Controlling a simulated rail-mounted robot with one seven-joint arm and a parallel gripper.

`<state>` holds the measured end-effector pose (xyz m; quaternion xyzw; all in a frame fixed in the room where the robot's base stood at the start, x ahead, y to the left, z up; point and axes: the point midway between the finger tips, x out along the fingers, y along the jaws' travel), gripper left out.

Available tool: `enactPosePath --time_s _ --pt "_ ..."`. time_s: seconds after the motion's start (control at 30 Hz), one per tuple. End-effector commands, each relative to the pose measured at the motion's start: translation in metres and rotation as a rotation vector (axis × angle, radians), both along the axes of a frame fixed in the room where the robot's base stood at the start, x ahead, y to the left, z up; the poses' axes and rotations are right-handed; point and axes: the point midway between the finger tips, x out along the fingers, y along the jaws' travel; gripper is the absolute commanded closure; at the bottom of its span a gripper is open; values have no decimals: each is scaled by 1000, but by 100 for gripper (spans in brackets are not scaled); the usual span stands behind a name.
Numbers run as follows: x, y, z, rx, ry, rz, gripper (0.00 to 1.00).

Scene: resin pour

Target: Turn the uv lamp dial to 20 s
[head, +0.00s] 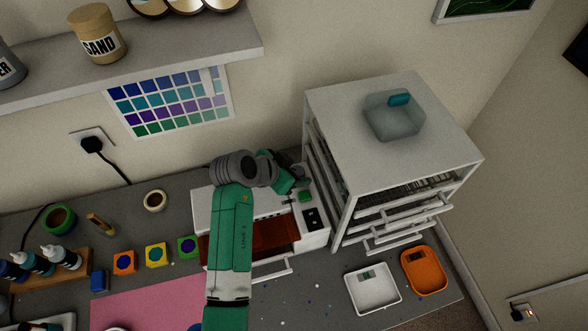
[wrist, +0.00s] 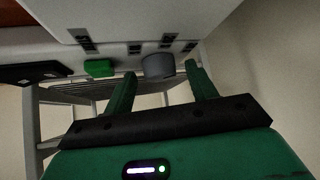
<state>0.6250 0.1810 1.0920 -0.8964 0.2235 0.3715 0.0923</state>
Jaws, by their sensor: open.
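The uv lamp (head: 210,212) is a white box with a dark red window, on the bench under my arm. Its right end bears a green button (head: 306,197) and a black panel (head: 312,217). The button also shows in the wrist view (wrist: 99,68). The dial (wrist: 158,66) is a grey round knob beside the button in the wrist view; my gripper hides it in the head view. My gripper (wrist: 160,72) is open, its two green fingers on either side of the dial, with a small gap visible on each side. The dial's setting cannot be read.
A white drawer cabinet (head: 390,115) stands close to the lamp's right, a clear tub (head: 393,122) on top. A white tray (head: 372,290) and an orange tray (head: 424,270) lie in front of it. Several small coloured pots and a pink mat (head: 150,303) are at left.

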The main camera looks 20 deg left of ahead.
Motion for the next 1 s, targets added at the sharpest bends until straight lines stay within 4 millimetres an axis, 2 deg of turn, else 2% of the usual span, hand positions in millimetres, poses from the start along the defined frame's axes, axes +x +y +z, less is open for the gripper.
enactPosePath --time_s 0.13,0.17,0.37,0.67,1.0 --pt "0 0 0 1 0 -1 43" --pt "0 0 0 1 0 -1 47" --pt "0 0 0 1 0 -1 86" --pt "-1 -1 2 1 0 35 88" --pt "-1 -5 4 0 0 266 87"
